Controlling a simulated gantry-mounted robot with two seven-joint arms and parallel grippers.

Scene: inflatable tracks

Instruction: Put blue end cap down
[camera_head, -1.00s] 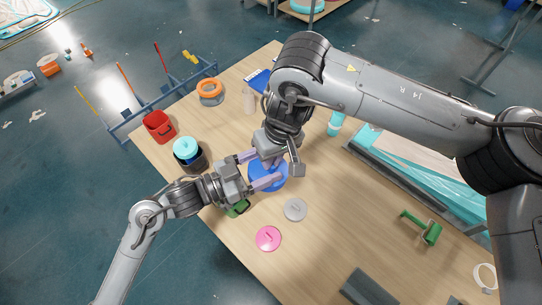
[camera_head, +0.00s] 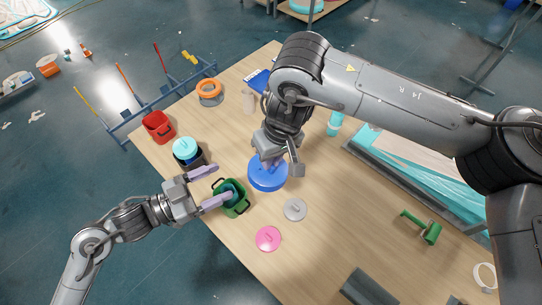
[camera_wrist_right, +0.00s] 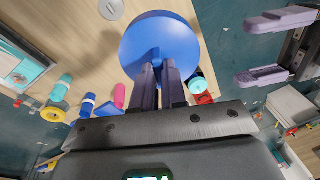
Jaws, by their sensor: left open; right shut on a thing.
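The blue end cap (camera_head: 268,176) is a round blue disc over the middle of the wooden table in the head view. It also shows large in the right wrist view (camera_wrist_right: 160,42). My right gripper (camera_head: 272,160) is shut on the cap's raised middle grip, with its fingers meeting there in the right wrist view (camera_wrist_right: 158,78). I cannot tell whether the cap touches the tabletop. My left gripper (camera_head: 216,185) is open and empty, left of the cap and close to the green container. Its two pale purple fingers stand apart and are clear of the cap.
A green container (camera_head: 231,198), a grey disc (camera_head: 295,210) and a pink disc (camera_head: 268,239) are near the cap. A dark container with a teal roll (camera_head: 186,149) and a red bin (camera_head: 159,126) stand at left.

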